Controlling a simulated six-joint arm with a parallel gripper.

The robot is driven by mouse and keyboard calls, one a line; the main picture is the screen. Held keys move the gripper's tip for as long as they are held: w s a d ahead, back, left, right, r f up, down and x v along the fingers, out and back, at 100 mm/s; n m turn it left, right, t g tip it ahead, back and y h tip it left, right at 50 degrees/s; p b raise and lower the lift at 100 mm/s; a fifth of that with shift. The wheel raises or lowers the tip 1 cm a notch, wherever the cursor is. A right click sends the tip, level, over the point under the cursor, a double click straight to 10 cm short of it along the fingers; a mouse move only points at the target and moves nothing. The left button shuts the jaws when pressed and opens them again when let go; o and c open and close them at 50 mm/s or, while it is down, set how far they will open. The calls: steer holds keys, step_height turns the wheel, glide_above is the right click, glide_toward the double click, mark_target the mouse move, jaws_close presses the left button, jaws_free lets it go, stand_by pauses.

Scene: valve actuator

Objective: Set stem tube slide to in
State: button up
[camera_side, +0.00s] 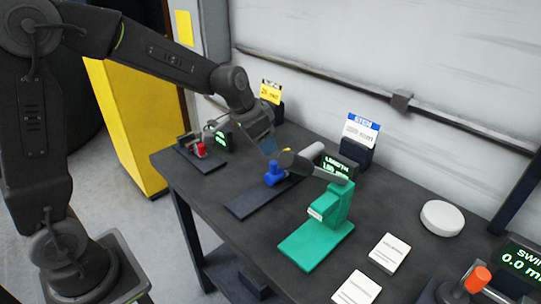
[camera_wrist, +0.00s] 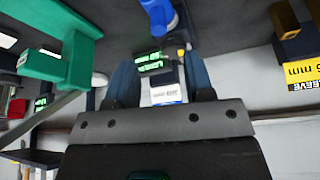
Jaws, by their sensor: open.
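The stem tube slide shows as a dark base plate (camera_side: 248,200) with a blue knob (camera_side: 275,175) on it, in the middle of the table. A grey tube end (camera_side: 312,150) shows just behind the knob. Its green-lit display (camera_side: 337,168) reads a length, digits hard to make out. In the wrist view the blue knob (camera_wrist: 160,15) is at the top centre, beyond my fingertips. My gripper (camera_side: 272,150) is open and empty, just above the knob in the side view. Its two dark-blue fingers (camera_wrist: 160,68) stand apart in the wrist view, with nothing between them.
A green stand (camera_side: 328,212) is close on the right of the slide. A STEM card (camera_side: 361,132) stands behind. A smaller fixture with a red knob (camera_side: 200,151) is at left. White cards (camera_side: 389,253), a white disc (camera_side: 441,218) and an orange-tipped lever (camera_side: 477,280) are at right.

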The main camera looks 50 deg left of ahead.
steer(key=shift+v, duration=2.6)
steer(key=s+d+r+n, duration=0.1)
steer(key=s, duration=1)
steer(key=s+d+r+n+t+y, duration=0.1)
steer(key=s+r+n, duration=0.1)
steer(key=s, duration=0.9)
steer(key=shift+d, duration=0.15)
